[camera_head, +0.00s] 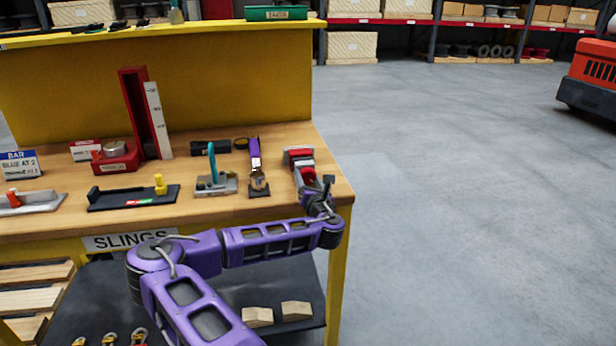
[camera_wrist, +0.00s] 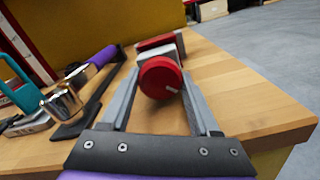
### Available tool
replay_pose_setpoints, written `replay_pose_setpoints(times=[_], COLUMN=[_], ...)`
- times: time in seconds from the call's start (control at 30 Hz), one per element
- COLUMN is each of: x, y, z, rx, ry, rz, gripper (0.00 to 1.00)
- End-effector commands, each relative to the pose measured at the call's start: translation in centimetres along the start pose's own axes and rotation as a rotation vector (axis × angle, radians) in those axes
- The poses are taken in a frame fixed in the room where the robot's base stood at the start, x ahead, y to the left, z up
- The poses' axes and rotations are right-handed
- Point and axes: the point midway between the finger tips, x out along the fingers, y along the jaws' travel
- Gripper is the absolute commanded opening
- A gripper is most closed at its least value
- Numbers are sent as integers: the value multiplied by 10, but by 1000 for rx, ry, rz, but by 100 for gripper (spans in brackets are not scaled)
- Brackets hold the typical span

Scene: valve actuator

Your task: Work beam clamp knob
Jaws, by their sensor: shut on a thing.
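The beam clamp (camera_head: 299,156) stands at the right end of the wooden workbench, with a red top and a grey body. Its round red knob (camera_wrist: 160,77) faces the wrist camera and has a small white mark at its lower right. The knob also shows in the head view (camera_head: 307,175), just beyond my gripper. My gripper (camera_wrist: 158,88) is shut on the knob, one grey finger on each side of it. In the head view my wrist partly hides the fingers. The clamp's lower part is hidden behind the knob in the wrist view.
Left of the clamp stand a purple-handled tool (camera_head: 255,155) with a shiny metal part and a teal-levered device (camera_head: 213,172). A red upright with a white scale (camera_head: 153,118) stands farther left. The bench's right edge (camera_head: 340,180) is close to my gripper; open floor lies beyond.

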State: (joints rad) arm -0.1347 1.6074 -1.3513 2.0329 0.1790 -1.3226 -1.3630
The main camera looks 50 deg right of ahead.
Motion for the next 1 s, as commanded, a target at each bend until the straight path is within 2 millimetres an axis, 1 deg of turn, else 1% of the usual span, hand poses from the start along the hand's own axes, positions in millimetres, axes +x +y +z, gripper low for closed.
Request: replay_pose_setpoints(times=[0.1, 0.37, 0.4, 0.47, 0.5, 0.53, 0.87, 0.97, 1.0], x=[0, 0, 0, 0, 0, 0, -2, -10, -16], y=[0, 0, 0, 0, 0, 0, 0, 0, 0], z=[0, -1, -1, -1, -1, -1, 0, 0, 0], rx=[49, 49, 49, 49, 49, 49, 48, 48, 48], ry=[1, 1, 1, 1, 1, 1, 1, 1, 1], rz=[0, 0, 0, 0, 0, 0, -1, -2, -2], gripper=[7, 7, 70, 80, 88, 91, 91, 91, 91])
